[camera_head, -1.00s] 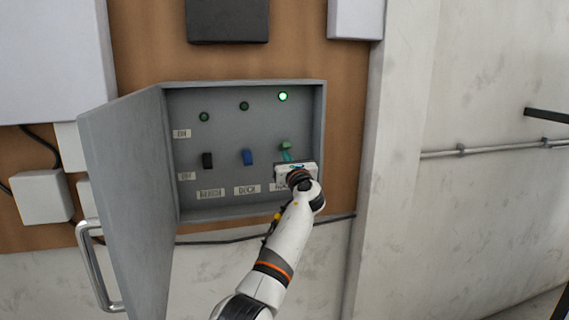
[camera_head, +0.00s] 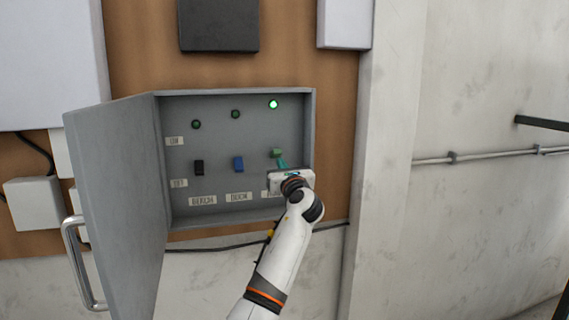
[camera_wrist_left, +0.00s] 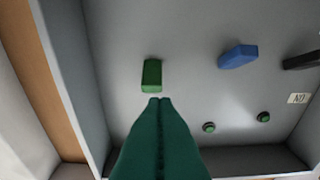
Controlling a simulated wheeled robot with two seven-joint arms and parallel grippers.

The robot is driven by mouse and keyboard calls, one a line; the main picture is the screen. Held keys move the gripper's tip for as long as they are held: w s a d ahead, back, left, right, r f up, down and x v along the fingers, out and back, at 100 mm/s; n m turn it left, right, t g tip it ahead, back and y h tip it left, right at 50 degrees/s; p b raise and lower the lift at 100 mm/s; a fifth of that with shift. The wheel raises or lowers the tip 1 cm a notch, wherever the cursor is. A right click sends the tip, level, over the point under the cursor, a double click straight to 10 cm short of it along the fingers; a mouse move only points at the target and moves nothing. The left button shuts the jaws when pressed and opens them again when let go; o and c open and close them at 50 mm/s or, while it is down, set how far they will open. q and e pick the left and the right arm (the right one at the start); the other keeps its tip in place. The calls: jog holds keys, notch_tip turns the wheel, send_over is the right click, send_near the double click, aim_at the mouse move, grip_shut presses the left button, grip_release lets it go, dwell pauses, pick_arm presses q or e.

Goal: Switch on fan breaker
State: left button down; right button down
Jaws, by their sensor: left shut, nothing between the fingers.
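The open grey breaker box (camera_head: 220,120) holds a black switch (camera_head: 199,167), a blue switch (camera_head: 238,163) and a green switch (camera_head: 276,153) in a row. The green switch at the right sits higher than the other two. The lamp (camera_head: 273,104) above it glows bright green. My left gripper (camera_head: 281,161) is shut and empty, its teal fingertips right by the lower side of the green switch. In the left wrist view, the fingertips (camera_wrist_left: 161,101) point at the green switch (camera_wrist_left: 151,76) with a small gap in the picture; contact is unclear. My gripper partly covers the right label.
Two other lamps, the left (camera_head: 196,125) and middle (camera_head: 235,114), are dark. The box door (camera_head: 115,190) stands open at the left with a metal handle (camera_head: 78,262). The box's right wall (camera_head: 311,135) is close to my left gripper.

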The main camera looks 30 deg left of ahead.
pick_arm(q)
jog(key=shift+s+d+r, duration=0.35)
jog(key=shift+d+r, duration=0.15)
jog(key=shift+r, duration=0.1)
jog(key=shift+s+d+r, duration=0.35)
jog(key=shift+d+r, duration=0.15)
jog(key=shift+r, duration=0.1)
jog(key=shift+d, duration=0.1)
